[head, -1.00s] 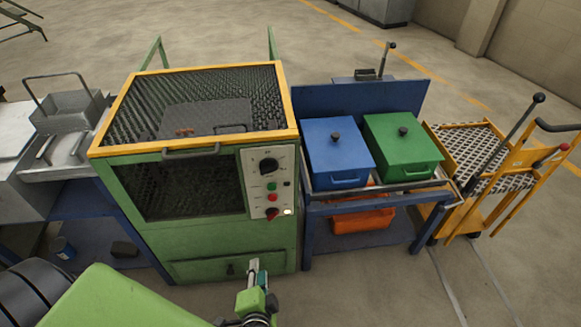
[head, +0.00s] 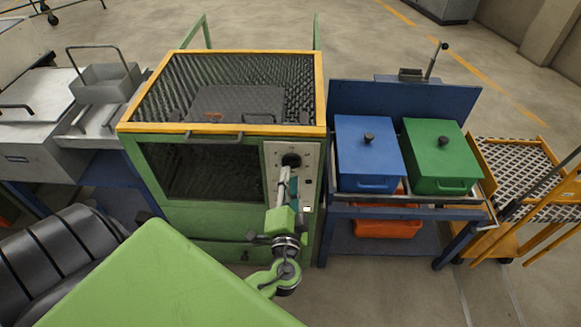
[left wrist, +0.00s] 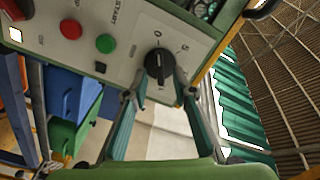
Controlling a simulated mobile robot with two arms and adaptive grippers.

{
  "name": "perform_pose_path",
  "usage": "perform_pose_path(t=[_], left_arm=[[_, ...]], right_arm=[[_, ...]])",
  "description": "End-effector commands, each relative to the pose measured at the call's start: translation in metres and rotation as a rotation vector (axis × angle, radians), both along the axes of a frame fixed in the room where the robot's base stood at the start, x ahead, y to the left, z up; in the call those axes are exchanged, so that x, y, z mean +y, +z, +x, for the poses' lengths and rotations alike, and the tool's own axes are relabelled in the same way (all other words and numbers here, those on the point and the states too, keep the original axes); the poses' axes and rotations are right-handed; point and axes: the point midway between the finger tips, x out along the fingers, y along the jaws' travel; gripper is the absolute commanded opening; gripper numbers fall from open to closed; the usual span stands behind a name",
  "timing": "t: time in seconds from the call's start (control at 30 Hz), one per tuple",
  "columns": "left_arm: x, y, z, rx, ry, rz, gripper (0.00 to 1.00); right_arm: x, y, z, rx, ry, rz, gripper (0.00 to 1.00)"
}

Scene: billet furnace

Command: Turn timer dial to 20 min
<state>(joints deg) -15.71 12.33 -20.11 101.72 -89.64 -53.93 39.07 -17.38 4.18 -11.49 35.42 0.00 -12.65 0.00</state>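The timer dial (head: 291,160) is a round black knob near the top of the pale control panel (head: 270,160) on the green furnace (head: 195,218). In the left wrist view the dial (left wrist: 158,64) shows a light pointer line. My left gripper (head: 288,175) is right at the dial. In the left wrist view its two fingers (left wrist: 160,84) stand apart, one on each side of the dial's lower part. I cannot tell whether they touch it. My right gripper is not in view.
A green button (left wrist: 105,43) and a red button (left wrist: 70,28) sit beside the dial on the panel. A blue box (head: 368,155) and a green box (head: 436,158) stand on the blue table to the right. An orange cart (head: 520,160) stands beyond.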

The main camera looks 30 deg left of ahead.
Motion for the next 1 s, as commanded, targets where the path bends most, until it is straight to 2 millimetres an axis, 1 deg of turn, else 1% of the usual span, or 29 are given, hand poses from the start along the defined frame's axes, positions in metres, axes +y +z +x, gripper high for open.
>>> perform_pose_path(t=[0.03,0.1,0.2,0.33,0.57,0.6,0.7,1.0], left_arm=[[0.005,0.003,0.008,-0.001,0.001,0.002,0.25],[0.01,0.002,0.016,0.0,-0.001,0.001,0.25],[0.014,0.001,0.024,0.0,0.0,0.0,0.25],[0.017,0.0,0.028,0.001,0.0,0.0,0.25],[0.018,-0.001,0.029,0.001,-0.001,-0.001,0.25],[0.018,-0.001,0.029,0.001,0.0,0.0,0.22],[0.018,-0.001,0.029,0.001,0.0,0.0,0.0],[0.018,-0.001,0.029,0.006,-0.001,0.006,0.0]], right_arm=[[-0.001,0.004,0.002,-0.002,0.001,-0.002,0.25],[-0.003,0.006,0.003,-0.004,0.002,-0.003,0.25],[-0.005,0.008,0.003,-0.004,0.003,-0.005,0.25],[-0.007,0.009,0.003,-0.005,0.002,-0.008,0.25],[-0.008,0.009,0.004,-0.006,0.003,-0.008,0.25],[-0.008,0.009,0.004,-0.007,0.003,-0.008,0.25],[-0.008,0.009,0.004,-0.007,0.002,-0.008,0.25],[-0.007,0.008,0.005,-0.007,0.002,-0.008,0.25]])
